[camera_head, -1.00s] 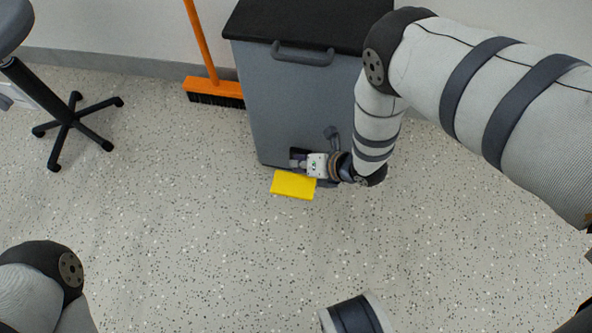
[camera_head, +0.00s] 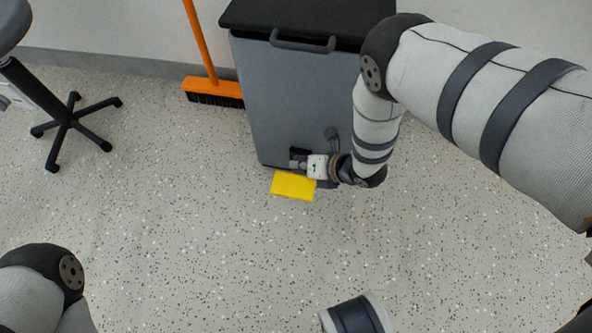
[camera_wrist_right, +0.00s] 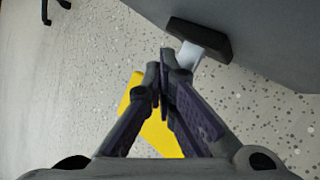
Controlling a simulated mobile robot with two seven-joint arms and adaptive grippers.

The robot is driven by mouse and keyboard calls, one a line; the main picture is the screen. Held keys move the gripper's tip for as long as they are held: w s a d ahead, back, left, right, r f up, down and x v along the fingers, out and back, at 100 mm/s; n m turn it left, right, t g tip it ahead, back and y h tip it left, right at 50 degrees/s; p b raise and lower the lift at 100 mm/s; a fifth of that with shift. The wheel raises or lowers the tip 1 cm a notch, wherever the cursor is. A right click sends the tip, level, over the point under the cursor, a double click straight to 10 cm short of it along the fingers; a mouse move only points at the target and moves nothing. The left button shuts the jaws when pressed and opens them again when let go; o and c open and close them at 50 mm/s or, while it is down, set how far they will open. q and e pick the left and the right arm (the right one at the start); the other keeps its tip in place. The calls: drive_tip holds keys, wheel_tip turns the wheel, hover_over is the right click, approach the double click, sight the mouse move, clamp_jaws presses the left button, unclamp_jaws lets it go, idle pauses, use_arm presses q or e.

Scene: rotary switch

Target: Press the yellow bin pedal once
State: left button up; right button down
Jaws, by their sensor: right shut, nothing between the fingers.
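The yellow pedal (camera_head: 293,186) sticks out low at the front of the grey bin (camera_head: 290,105). The bin's black lid (camera_head: 310,14) stands slightly raised, with a dark gap beneath its front edge and handle. My right gripper (camera_head: 298,160) is shut and empty, low at the bin's front, just behind the pedal in the head view. In the right wrist view, the closed fingers (camera_wrist_right: 162,78) lie across the pedal (camera_wrist_right: 158,136) and hide its middle. Whether they touch it cannot be seen. My left gripper is out of view.
An orange broom (camera_head: 212,86) leans on the wall left of the bin. A black stool (camera_head: 70,120) stands at the far left. The speckled floor (camera_head: 190,220) in front of the bin is clear. A dark bracket on a light stem (camera_wrist_right: 200,40) shows by the fingers.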

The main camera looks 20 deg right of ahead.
use_arm(q)
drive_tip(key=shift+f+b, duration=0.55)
drive_tip(key=shift+b, duration=0.05)
use_arm(e)
drive_tip(key=shift+s+a+f+g, duration=0.15)
drive_tip(key=shift+s+f, duration=0.15)
drive_tip(key=shift+f, duration=0.45)
drive_tip(key=shift+s+a+f+g, duration=0.15)
drive_tip(key=shift+s+f, duration=0.1)
drive_tip(key=shift+f, duration=0.45)
drive_tip(key=shift+d+r, duration=0.1)
drive_tip(key=shift+r+p, duration=1.1)
drive_tip(key=shift+r, duration=0.15)
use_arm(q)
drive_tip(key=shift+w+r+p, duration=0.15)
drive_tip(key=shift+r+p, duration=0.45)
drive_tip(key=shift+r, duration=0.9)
use_arm(e)
drive_tip(key=shift+w+d+r, duration=0.15)
drive_tip(key=shift+r, duration=0.7)
